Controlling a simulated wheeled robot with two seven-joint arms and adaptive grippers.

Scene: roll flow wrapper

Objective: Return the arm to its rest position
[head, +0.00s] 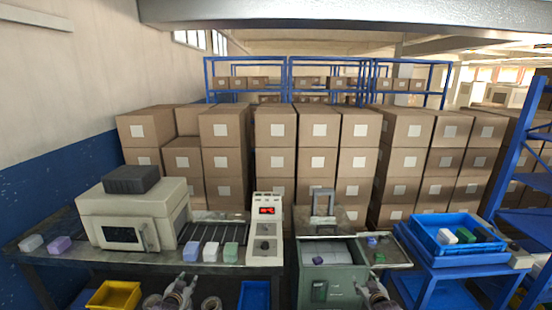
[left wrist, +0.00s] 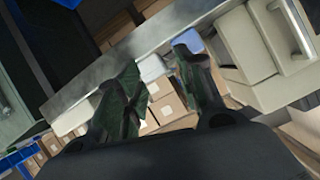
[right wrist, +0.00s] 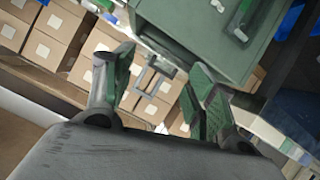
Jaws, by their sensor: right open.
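My left gripper (head: 181,284) is low in the head view, in front of the table's front edge. In the left wrist view its two fingers (left wrist: 160,68) stand apart with nothing between them. My right gripper (head: 374,286) is low in the head view, in front of the right side of the green cabinet (head: 340,285). In the right wrist view its fingers (right wrist: 164,78) are spread and empty. The forearms are mostly hidden below the head view's lower edge.
A beige wrapping machine (head: 125,222) and a control box with a red display (head: 266,252) stand on the table. Several small blocks (head: 211,251) lie in front of the machine's rails. A blue tray (head: 428,228) holding blocks is at right. A yellow bin (head: 112,296) sits lower left.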

